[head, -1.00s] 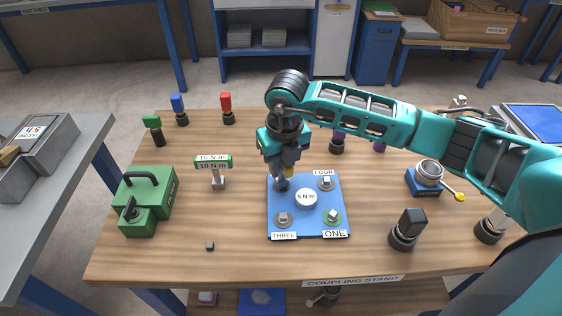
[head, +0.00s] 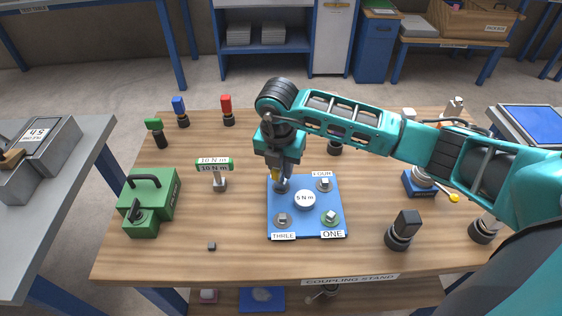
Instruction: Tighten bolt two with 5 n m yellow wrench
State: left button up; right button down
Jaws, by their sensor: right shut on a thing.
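The blue coupling plate (head: 318,231) lies on the wooden table, with a round cap marked "5 N m" (head: 305,199) at its middle. Bolts show at the corners labelled FOUR (head: 323,184), THREE (head: 283,220) and ONE (head: 330,217). My right gripper (head: 278,169) points down over the plate's back left corner, shut on a yellow wrench (head: 275,175). Only a bit of the yellow wrench shows below the fingers. The bolt at that corner (head: 281,186) is partly hidden by the gripper and tool; I cannot tell whether they touch. My left gripper is not in view.
A green-headed 10 N m wrench (head: 215,165) stands left of the plate, near a green case (head: 148,203). A black-topped post (head: 403,229) and a small blue-based device (head: 421,182) stand to the right. A small dark cube (head: 211,246) lies at front left.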

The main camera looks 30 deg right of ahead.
jog(key=shift+f+m, duration=0.1)
jog(key=shift+m, duration=0.4)
jog(key=shift+s, duration=0.1)
jog(key=m, duration=0.4)
jog(key=shift+m+g, duration=0.3)
jog(key=c, duration=0.9)
grip_release()
grip_shut()
jog(key=shift+r, duration=3.1)
